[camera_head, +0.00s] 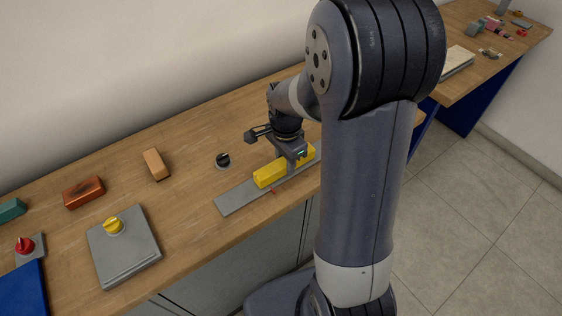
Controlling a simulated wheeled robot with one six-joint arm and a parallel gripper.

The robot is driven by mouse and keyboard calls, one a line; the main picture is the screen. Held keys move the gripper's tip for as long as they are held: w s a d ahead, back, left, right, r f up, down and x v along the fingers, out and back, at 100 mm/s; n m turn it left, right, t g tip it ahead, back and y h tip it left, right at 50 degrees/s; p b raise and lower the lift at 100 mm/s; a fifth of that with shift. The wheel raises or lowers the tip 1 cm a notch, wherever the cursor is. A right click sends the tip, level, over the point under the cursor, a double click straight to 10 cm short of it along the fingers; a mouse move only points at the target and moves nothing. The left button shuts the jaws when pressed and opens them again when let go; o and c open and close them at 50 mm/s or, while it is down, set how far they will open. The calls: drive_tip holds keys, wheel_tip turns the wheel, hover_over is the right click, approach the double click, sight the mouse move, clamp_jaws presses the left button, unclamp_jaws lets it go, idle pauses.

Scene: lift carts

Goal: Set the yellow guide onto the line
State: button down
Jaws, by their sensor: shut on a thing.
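The yellow guide (268,176) is a long yellow bar over a flat grey strip (236,198) near the front edge of the wooden bench. My gripper (292,163) points down and is shut on the yellow guide near its middle. The guide runs roughly along the strip. I cannot tell whether it rests on the strip or hangs just above it. My gripper and arm hide part of the guide and the strip's right end. A small red mark (274,191) shows at the strip's front edge. No other line is clear.
Left of the strip stand a grey plate with a yellow knob (114,226), a red knob (25,245), a reddish-brown block (84,193) and an orange block (156,164). A dark round knob (223,160) stands behind the strip. A second bench (488,67) is at right.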

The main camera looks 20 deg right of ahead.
drive_tip(key=d, duration=0.1)
drive_tip(key=w+d, duration=0.1)
drive_tip(key=shift+d, duration=0.3)
drive_tip(key=c, duration=1)
unclamp_jaws()
drive_tip(key=shift+s, duration=0.1)
wheel_tip(320, 180, up, 11)
drive_tip(key=shift+f, duration=0.2)
